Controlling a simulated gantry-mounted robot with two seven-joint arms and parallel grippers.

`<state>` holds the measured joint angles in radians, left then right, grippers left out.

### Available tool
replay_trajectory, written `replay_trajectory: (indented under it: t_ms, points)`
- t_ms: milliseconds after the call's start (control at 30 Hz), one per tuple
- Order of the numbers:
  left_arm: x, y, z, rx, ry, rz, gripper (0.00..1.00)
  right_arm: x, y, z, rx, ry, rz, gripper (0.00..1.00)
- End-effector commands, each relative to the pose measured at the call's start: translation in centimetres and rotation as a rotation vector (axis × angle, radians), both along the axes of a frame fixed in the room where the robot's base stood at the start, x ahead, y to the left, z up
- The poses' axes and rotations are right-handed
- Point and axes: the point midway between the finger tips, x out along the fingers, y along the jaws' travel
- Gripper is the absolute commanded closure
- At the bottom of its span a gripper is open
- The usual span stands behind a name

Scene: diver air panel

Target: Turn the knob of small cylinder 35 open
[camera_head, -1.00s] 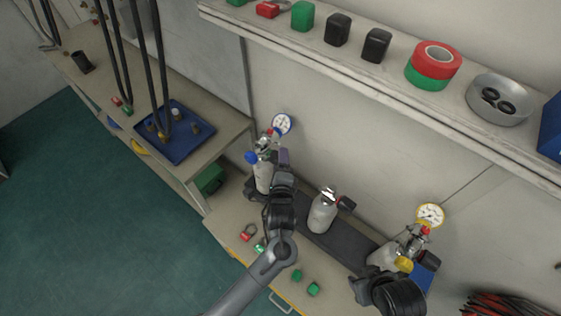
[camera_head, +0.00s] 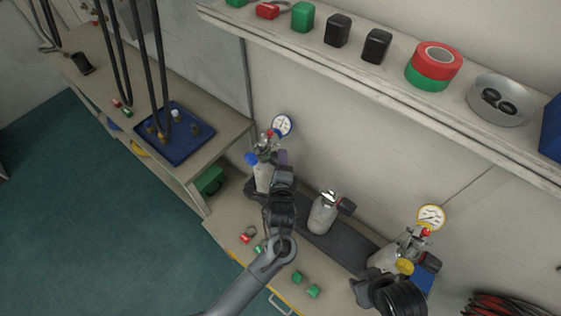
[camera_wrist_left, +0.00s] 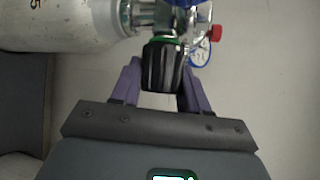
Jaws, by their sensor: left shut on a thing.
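The left white cylinder (camera_head: 262,178) stands upright on the bench below a blue-rimmed gauge (camera_head: 282,125). In the left wrist view, the cylinder (camera_wrist_left: 75,22) shows a partly cut-off number ending in 5. Its black ribbed knob (camera_wrist_left: 162,67) with a green ring sits between the purple fingers of my left gripper (camera_wrist_left: 161,85), which is shut on it. In the head view, my left gripper (camera_head: 283,160) is at the cylinder's valve and partly hides it. My right gripper (camera_head: 362,290) is low beside the right cylinder (camera_head: 384,259); its fingers are not clear.
A middle cylinder (camera_head: 322,215) with a dark knob stands between the two others. Green blocks (camera_head: 297,277) and small red and green pieces lie at the bench front. A shelf (camera_head: 330,65) with tape rolls and a metal bowl (camera_head: 498,100) runs above. A yellow-rimmed gauge (camera_head: 431,217) is at right.

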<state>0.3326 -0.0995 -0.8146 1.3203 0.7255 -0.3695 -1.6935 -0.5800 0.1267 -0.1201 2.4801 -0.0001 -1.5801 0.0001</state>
Motion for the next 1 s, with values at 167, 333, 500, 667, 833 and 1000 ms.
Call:
replay_trajectory:
  t_ms: [167, 333, 500, 667, 833, 1000]
  points:
    - [0.0, 0.0, -0.2, -0.036, -0.041, 0.001, 0.86, 0.0, 0.1, -0.4, 0.003, -0.001, -0.002, 0.57]
    - [0.0, 0.0, -0.4, -0.104, -0.116, 0.001, 0.86, 0.0, 0.2, -1.2, 0.007, 0.000, -0.005, 0.57]
    - [0.0, 0.0, -0.5, -0.192, -0.212, 0.000, 0.86, 0.0, 0.2, -2.5, 0.010, -0.001, -0.006, 0.57]
    - [0.0, -0.1, -0.6, -0.272, -0.298, 0.000, 0.86, 0.0, 0.2, -4.1, 0.011, 0.000, -0.007, 0.57]
    - [0.0, 0.0, -0.5, -0.340, -0.374, 0.001, 0.86, 0.0, 0.2, -5.5, 0.010, -0.001, -0.006, 0.57]
    - [0.0, 0.0, -0.4, -0.385, -0.422, 0.001, 0.86, 0.0, 0.2, -6.4, 0.008, 0.000, -0.005, 0.57]
